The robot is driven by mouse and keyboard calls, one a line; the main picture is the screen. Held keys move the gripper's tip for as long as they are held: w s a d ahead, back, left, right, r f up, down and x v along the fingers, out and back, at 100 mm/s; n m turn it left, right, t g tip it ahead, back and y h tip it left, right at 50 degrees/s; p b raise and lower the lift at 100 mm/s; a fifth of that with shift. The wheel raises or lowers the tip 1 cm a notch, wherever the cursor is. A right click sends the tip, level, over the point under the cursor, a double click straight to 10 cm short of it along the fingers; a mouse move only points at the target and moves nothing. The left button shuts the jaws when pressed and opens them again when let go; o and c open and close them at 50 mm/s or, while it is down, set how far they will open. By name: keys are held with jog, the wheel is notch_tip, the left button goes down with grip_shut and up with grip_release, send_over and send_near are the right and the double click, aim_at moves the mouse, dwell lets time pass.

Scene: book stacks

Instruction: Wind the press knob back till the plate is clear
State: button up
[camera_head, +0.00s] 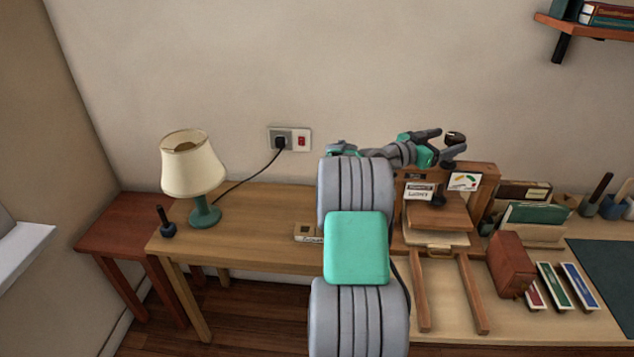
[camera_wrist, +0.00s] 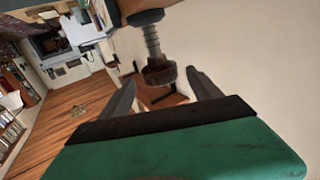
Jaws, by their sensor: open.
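The wooden book press (camera_head: 485,185) stands on the bench at right of centre in the head view. Its dark, round press knob (camera_head: 455,136) is above the top beam. In the wrist view the knob (camera_wrist: 160,72) is on the end of a threaded screw (camera_wrist: 152,40). My gripper (camera_head: 449,142) is open at the knob. In the wrist view its fingers (camera_wrist: 160,80) are spread on either side, with gaps to the knob. The brown press plate (camera_head: 438,212) is low in the frame, over a pale layer (camera_head: 440,238); contact between them cannot be told.
Two wooden rails (camera_head: 470,290) run forward. A lamp (camera_head: 193,170) is at left. My arm hides part of the bench.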

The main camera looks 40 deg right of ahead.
aim_at(447, 141)
jog(key=v, duration=0.2)
jog(key=b+v, duration=0.1)
jog(key=shift+w+a+f, duration=0.2)
jog(key=shift+a+f, duration=0.05)
jog(key=shift+a, duration=0.1)
jog(key=w+a+f+n+t+y, duration=0.1)
jog(key=w+a+n+t+y, duration=0.2)
jog(key=a, duration=0.6)
jog(key=w+a+f+n+t+y+p, duration=0.1)
jog(key=w+a, duration=0.4)
jog(key=a, duration=0.5)
jog(key=w+a+f+n+t+y, duration=0.3)
jog(key=w+a+n+t+y, duration=0.2)
jog(key=a, duration=0.5)
jog(key=shift+a+n+p, duration=0.2)
jog(key=shift+n+p, duration=0.1)
jog(key=shift+n, duration=0.1)
jog(key=shift+f, duration=0.1)
